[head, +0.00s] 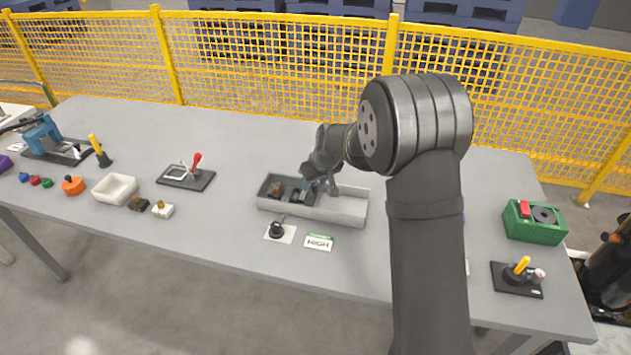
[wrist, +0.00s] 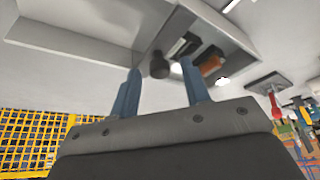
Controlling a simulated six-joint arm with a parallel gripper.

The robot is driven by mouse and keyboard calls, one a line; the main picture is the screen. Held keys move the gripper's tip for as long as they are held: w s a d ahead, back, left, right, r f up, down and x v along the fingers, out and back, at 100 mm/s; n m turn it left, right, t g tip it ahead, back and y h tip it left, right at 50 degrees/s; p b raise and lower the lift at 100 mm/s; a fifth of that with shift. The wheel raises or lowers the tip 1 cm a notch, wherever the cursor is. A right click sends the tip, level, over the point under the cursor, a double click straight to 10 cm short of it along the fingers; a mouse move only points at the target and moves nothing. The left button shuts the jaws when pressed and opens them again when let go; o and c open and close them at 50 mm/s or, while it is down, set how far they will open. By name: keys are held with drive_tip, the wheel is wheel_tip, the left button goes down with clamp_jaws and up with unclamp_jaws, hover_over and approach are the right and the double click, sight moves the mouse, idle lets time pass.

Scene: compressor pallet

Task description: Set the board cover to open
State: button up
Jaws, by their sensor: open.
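A long grey box (head: 285,209) stands near the middle of the table. Its left part is uncovered and shows dark and orange-brown parts inside. Its right part shows a plain pale grey surface (head: 345,205); I cannot tell whether this is the board cover or an empty compartment floor. In the wrist view the box (wrist: 90,52) fills the top, with a dark round knob (wrist: 159,67) between my fingertips in the picture. My gripper (head: 318,188) is open over the middle of the box, its blue fingers (wrist: 160,72) apart. Contact with the knob cannot be told.
A black knob on a white plate (head: 277,231) and a "HIGH" card (head: 319,242) lie in front of the box. A red-lever unit (head: 187,174) and white bin (head: 115,189) are left. A green box (head: 534,223) and yellow-lever unit (head: 517,279) are right. Yellow fence (head: 250,60) stands behind.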

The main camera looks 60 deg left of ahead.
drive_tip(key=shift+c, duration=0.4)
clamp_jaws()
drive_tip(key=w+d, duration=1.1)
drive_tip(key=shift+o, duration=0.4)
unclamp_jaws()
drive_tip(key=v, duration=1.7)
drive_tip(key=shift+d+r, duration=0.15)
